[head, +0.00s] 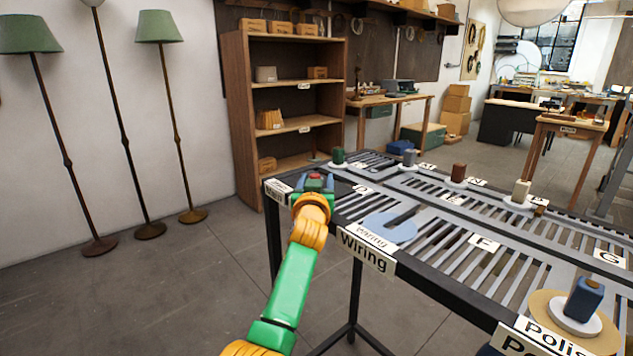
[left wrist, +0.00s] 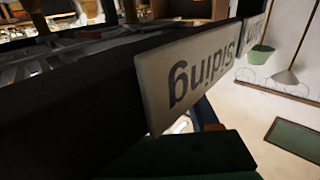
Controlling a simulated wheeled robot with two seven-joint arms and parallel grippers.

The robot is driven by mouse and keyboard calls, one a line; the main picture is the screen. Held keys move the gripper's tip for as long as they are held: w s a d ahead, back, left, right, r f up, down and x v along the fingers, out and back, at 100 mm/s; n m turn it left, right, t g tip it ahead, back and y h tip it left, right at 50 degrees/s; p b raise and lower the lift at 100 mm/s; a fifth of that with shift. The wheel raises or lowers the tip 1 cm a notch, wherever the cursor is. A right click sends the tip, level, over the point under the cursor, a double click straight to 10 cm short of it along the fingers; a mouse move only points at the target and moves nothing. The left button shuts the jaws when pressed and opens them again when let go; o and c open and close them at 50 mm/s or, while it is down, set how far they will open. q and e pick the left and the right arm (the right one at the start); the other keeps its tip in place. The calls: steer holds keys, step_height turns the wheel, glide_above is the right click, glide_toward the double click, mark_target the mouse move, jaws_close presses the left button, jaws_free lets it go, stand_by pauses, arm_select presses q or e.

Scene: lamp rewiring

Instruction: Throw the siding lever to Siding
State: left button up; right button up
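My left gripper (head: 315,182) is at the near left corner of the slatted table. Its two blue-grey fingers stand apart, with a small red piece between them; I cannot tell whether this is the lever's knob or whether the fingers touch it. A white label (head: 278,190) hangs on the table edge just left of the gripper, its word too small to read surely. In the left wrist view a Siding sign (left wrist: 188,75) shows upside down on a dark edge, close to the camera. The lever's position cannot be made out. My right gripper is out of view.
A blue block (head: 584,298) stands at the near right. Floor lamps (head: 160,30) and a wooden shelf (head: 290,100) stand behind.

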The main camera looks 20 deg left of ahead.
arm_select(q)
steer(key=shift+b+v, duration=0.45)
steer(key=shift+v, duration=3.1)
